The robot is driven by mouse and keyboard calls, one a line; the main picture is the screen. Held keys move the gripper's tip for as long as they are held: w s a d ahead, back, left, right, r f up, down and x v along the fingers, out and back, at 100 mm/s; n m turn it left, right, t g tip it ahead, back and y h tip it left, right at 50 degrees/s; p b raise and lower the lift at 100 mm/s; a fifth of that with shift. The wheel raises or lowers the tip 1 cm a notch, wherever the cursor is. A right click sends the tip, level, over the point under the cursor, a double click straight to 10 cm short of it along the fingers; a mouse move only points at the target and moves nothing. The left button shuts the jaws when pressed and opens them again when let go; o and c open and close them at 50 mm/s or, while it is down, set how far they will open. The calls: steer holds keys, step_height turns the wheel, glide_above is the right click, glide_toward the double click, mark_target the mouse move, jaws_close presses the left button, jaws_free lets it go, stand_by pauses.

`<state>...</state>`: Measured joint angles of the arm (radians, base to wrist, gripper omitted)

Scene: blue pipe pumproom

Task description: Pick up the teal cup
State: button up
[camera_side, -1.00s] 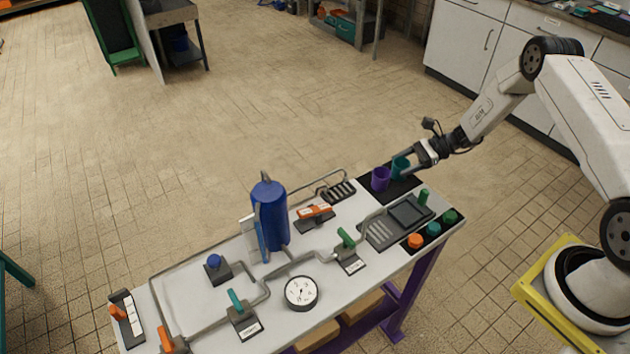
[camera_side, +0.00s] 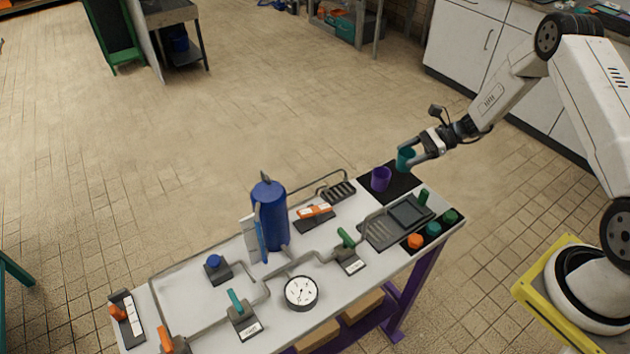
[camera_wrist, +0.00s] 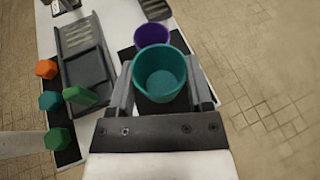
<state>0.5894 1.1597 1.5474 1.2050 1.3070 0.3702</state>
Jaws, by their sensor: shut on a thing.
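The teal cup (camera_side: 405,158) is upright between the fingers of my gripper (camera_side: 412,157) at the right end of the table. My gripper is shut on it, and the cup appears a little above the black mat (camera_side: 402,184). In the wrist view the teal cup (camera_wrist: 160,74) is seen from above, open and empty, with a finger on each side. The purple cup (camera_side: 381,179) stands on the black mat just left of the teal cup. It also shows behind the teal cup in the wrist view (camera_wrist: 151,35).
A grey tray (camera_side: 385,235) and orange, teal and green knobs (camera_side: 433,229) sit near the table's front right. A blue cylinder (camera_side: 269,215), pipes, valves and a gauge (camera_side: 301,292) fill the middle and left. Open floor lies behind the table.

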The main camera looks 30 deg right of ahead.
steer(key=s+a+r, duration=0.2)
steer(key=s+r, duration=0.6)
steer(key=s, duration=0.4)
steer(key=shift+s+a+r, duration=0.25)
steer(key=shift+s+r, duration=0.05)
stand_by(0.3)
